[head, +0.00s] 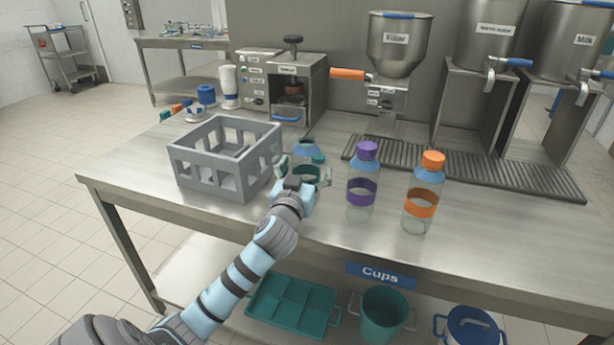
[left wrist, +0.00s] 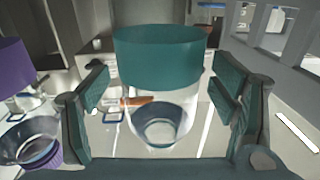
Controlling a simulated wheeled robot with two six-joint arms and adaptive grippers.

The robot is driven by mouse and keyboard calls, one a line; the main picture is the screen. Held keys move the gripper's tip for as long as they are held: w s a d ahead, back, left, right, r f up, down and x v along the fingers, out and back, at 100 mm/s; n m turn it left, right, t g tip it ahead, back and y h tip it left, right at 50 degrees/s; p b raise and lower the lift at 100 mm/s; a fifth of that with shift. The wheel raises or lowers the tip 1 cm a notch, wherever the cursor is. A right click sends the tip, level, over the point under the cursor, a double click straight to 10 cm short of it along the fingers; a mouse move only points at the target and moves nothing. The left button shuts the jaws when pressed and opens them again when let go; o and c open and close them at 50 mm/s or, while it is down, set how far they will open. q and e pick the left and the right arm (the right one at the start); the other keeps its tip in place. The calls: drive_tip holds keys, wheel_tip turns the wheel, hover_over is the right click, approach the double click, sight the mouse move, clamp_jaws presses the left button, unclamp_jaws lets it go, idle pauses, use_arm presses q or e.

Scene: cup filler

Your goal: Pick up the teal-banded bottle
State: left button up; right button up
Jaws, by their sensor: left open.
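The teal-banded bottle (head: 307,148) stands on the steel table, just right of the grey crate, with my gripper covering its lower part in the head view. It is clear, with a blue shoulder. In the left wrist view, which looks upside down, its teal band (left wrist: 158,55) shows large. My left gripper (head: 305,178) is open in front of the bottle, and it also shows in the left wrist view (left wrist: 158,98) with one finger on each side of the bottle. Gaps seem to show between pads and bottle. My right gripper is out of view.
A purple-capped bottle (head: 362,184) and an orange-capped bottle (head: 424,191) stand to the right. The grey crate (head: 222,160) is close on the left. A drip grate (head: 470,172) and filling machines (head: 284,82) line the back. The front table edge is clear.

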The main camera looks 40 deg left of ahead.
use_arm(q)
drive_tip(key=shift+w+a+f, duration=0.1)
drive_tip(key=shift+w+a, duration=0.1)
drive_tip(key=shift+w, duration=0.25)
drive_tip(key=shift+s, duration=0.1)
drive_tip(key=c, duration=1.1)
